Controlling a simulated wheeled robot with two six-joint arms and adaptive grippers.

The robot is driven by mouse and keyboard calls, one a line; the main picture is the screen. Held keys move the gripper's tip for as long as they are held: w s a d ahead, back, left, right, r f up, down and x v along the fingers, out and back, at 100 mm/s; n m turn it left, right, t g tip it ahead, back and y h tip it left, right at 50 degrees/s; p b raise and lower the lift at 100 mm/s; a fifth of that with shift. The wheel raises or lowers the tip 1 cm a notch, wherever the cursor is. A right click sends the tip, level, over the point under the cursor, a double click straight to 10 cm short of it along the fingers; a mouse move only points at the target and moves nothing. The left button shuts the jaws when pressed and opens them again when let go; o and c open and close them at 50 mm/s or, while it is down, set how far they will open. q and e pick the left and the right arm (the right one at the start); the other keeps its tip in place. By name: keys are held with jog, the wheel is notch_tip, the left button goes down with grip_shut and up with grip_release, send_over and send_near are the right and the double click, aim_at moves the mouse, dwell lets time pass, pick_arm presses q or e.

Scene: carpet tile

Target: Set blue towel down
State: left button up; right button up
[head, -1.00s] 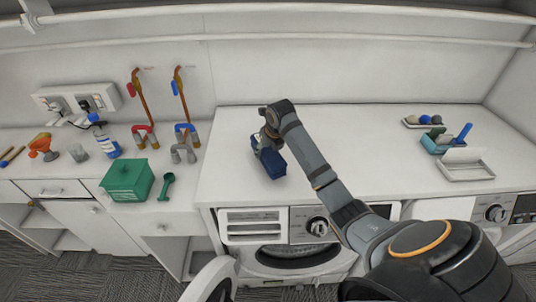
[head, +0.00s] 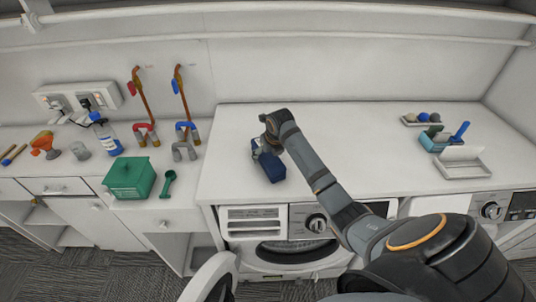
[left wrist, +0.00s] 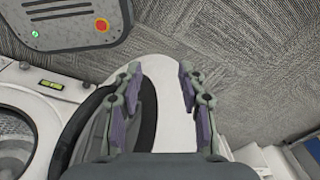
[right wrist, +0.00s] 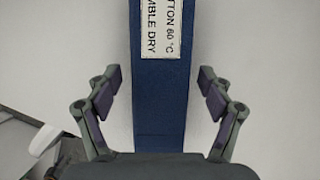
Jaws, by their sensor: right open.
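The blue towel (head: 269,166) is a dark blue folded block on the white counter above the washing machine. In the right wrist view the towel (right wrist: 162,100) runs between the fingers and carries a white care label (right wrist: 161,26). My right gripper (head: 262,152) is at the towel; in its wrist view the fingers (right wrist: 160,95) are open, one on each side, with gaps to the towel. My left gripper (left wrist: 158,90) is open and empty near the open round machine door (left wrist: 140,110). It is not visible in the head view.
A green box (head: 130,179) and green scoop (head: 168,184) are on the left counter. A white tray (head: 464,170) and blue caddy (head: 436,143) stand on the right. The counter around the towel is clear. The washer door (head: 212,280) hangs open below.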

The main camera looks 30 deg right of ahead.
jog(key=shift+r, duration=0.25)
jog(key=b+v, duration=0.2)
jog(key=v, duration=0.9)
jog(key=shift+s+r+b, duration=0.2)
jog(key=shift+r+b, duration=0.15)
jog(key=shift+a, duration=0.1)
jog(key=shift+f, duration=0.1)
